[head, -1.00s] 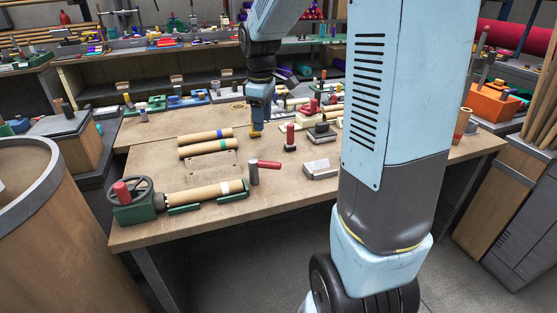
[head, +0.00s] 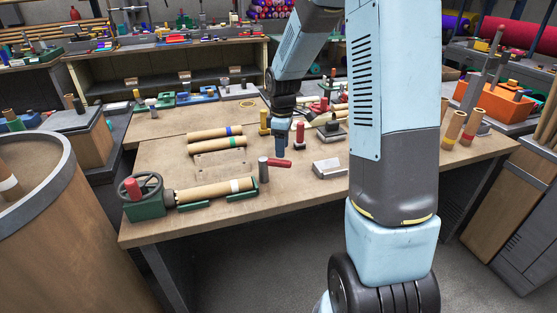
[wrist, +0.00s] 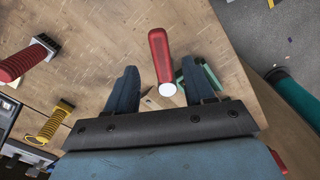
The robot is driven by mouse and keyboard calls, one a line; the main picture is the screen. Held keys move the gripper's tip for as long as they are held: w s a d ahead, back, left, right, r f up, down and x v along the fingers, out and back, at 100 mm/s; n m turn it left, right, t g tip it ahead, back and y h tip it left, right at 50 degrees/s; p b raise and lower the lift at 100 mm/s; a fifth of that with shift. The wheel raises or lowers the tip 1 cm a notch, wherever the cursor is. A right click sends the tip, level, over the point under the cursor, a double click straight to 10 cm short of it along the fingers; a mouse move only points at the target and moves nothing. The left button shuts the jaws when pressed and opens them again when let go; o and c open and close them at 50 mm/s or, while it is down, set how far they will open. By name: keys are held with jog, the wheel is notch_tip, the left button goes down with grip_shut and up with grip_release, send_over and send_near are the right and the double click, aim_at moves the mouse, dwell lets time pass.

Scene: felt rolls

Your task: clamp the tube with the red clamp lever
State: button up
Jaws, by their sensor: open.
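The tan tube (head: 205,192) with a white band lies in green cradles along the bench front, its left end at a green handwheel unit (head: 145,197). The red clamp lever (head: 280,163) points right from a grey upright post (head: 264,171) by the tube's right end. My gripper (head: 283,153) is open, pointing down, close to the lever in the head view. In the wrist view, the lever (wrist: 159,56) and a pale round end (wrist: 167,90) show between and beyond the open fingers (wrist: 160,88). No contact is visible.
Red-handled (head: 300,139) and yellow-handled (head: 265,122) tools stand behind the lever. A metal block (head: 328,168) lies to its right. Two banded tubes (head: 217,146) lie behind the clamped-side tube. The bench front edge is close, with floor beyond it.

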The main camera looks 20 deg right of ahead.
aim_at(282, 161)
jog(key=shift+f, duration=2.75)
grip_shut()
